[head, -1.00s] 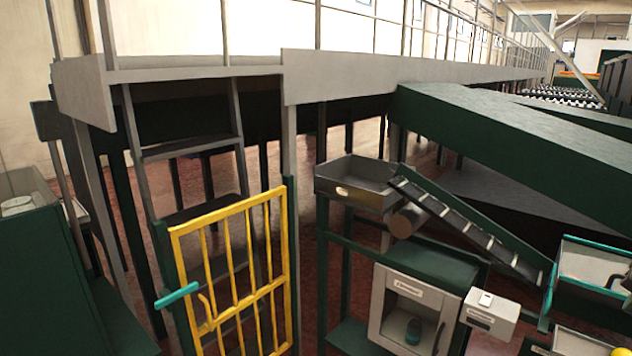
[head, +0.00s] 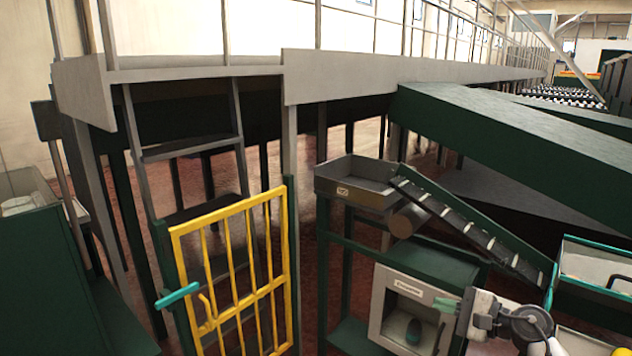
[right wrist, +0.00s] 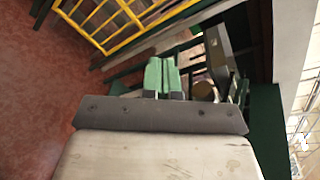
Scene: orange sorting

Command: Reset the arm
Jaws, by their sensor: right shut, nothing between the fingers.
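My right gripper (head: 446,305) is at the lower right of the head view, with green fingertips pointing left. It is in front of the grey-framed cabinet (head: 376,318) and covers part of its right side. In the right wrist view the two green fingers (right wrist: 162,76) lie side by side, shut, with nothing between them. My left gripper is not in view.
A yellow barred gate (head: 236,275) stands at the left of centre, with stairs behind it. A grey tray (head: 350,195) and a sloping conveyor (head: 470,230) are above the cabinet. A teal-rimmed bin (head: 600,240) is at the right edge. Red floor shows between them.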

